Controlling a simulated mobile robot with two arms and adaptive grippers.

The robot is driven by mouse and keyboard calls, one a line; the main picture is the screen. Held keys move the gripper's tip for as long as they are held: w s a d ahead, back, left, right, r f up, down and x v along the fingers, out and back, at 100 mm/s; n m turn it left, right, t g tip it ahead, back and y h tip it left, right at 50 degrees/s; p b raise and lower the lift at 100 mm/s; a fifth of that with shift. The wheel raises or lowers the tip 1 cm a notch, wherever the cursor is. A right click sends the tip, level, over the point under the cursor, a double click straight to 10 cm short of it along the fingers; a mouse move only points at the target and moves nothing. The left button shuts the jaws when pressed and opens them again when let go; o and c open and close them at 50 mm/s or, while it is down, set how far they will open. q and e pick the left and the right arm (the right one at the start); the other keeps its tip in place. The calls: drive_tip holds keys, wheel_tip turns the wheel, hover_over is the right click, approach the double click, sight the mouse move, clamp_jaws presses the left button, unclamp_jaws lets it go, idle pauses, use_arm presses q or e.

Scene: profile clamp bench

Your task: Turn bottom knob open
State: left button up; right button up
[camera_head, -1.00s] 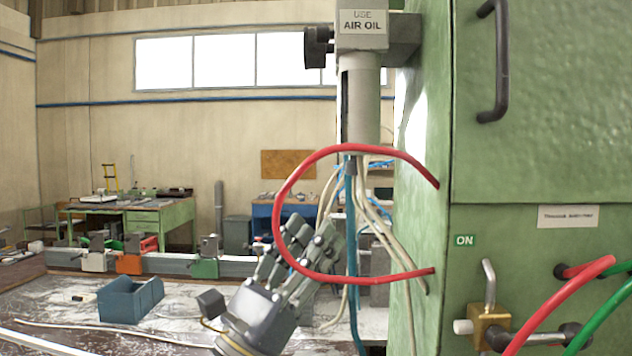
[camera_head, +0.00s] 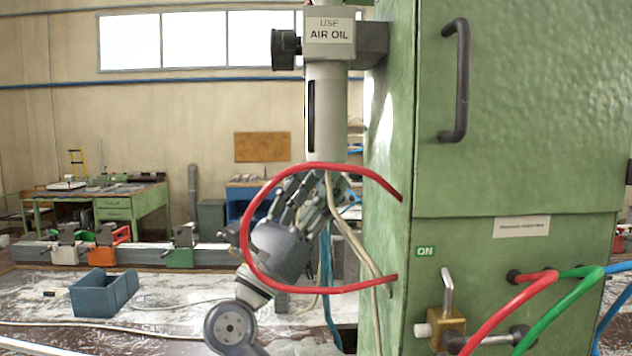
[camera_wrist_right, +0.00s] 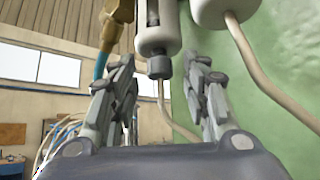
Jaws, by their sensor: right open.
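A pale grey air-oil cylinder (camera_head: 325,110) hangs beside the green cabinet, under a labelled block (camera_head: 329,32). In the right wrist view a small dark grey bottom knob (camera_wrist_right: 160,67) sits under a white cylinder (camera_wrist_right: 158,30). My right gripper (camera_head: 312,190) is just below the cylinder, pointing up, partly behind the red hose. In the wrist view its open fingers (camera_wrist_right: 160,72) stand on either side of the knob, with gaps on both sides. In the head view the knob is hidden or too small to tell. My left gripper is not in view.
A red hose (camera_head: 250,215) loops in front of my right gripper to the green cabinet (camera_head: 385,240). Pale and blue tubes (camera_head: 326,265) hang behind the gripper. A brass valve (camera_head: 447,325) is on the cabinet front. A blue bin (camera_head: 100,293) stands on the bench at left.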

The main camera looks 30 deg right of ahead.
drive_tip(key=shift+c, duration=0.6)
clamp_jaws()
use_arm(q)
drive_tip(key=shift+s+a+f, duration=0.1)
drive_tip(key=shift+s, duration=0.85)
use_arm(e)
drive_tip(key=shift+g, duration=0.3)
